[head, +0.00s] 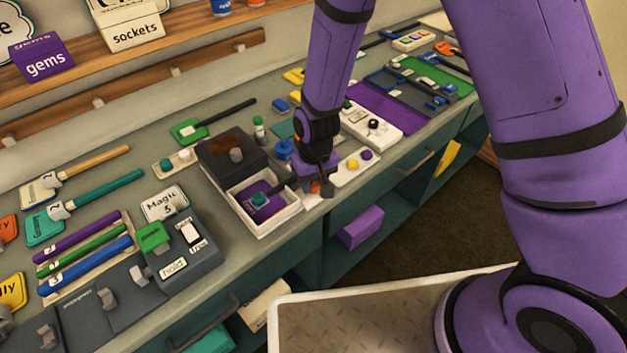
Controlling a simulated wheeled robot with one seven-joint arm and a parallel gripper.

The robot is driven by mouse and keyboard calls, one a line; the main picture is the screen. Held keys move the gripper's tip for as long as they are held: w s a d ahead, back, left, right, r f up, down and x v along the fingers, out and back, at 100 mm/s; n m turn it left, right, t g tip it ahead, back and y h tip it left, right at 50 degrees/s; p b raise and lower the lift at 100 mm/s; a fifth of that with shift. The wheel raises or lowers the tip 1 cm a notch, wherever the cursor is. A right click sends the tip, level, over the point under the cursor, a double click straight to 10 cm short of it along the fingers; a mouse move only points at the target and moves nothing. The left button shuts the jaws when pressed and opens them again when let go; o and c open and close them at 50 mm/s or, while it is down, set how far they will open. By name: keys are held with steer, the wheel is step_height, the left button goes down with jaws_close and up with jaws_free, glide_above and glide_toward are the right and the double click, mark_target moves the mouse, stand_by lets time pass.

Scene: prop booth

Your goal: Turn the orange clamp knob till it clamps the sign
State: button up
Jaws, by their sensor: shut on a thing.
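My gripper (315,184) points down at the front edge of the counter, just right of an open white box. It is shut on a small orange piece, the orange clamp knob (315,187), of which only a bit shows between the fingers. The fingers and wrist hide the rest of the clamp. I cannot tell which sign belongs to it or how tightly anything is clamped. Several signs on sticks lie at the left, one with a wooden stick (95,163) and one with a teal stick (104,194).
The white box (272,226) holds a purple item and stands before a dark box (228,152). A white panel with yellow and purple knobs (357,163) is close on the right. A grey switch box (190,262) stands left. Open shelves lie below the counter edge.

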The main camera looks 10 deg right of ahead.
mark_target(315, 183)
steer(key=shift+m, duration=1.5)
steer(key=o, duration=0.6)
steer(key=shift+o, duration=0.2)
step_height(315, 183, up, 11)
steer(key=shift+d, duration=0.2)
steer(key=shift+f, duration=0.1)
